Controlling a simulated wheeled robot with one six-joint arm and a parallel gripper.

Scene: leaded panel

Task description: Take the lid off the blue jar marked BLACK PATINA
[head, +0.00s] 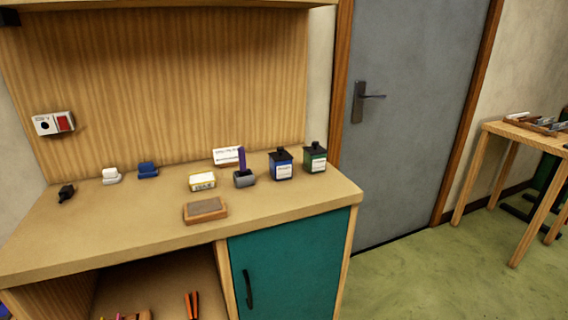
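A blue jar (281,165) with a black lid (280,152) and a pale label stands upright near the right end of the wooden workbench. The label's writing is too small to read. A similar green jar (315,158) with a black lid stands just to its right, apart from it. Both lids are on. My gripper is not in view.
The workbench (120,233) also carries a purple stick in a dark holder (244,179), a yellowish box (202,181), a brown block (205,210), a white card (228,156) and small items at left. Its front right is clear. A grey door (412,110) stands right; floor before it is free.

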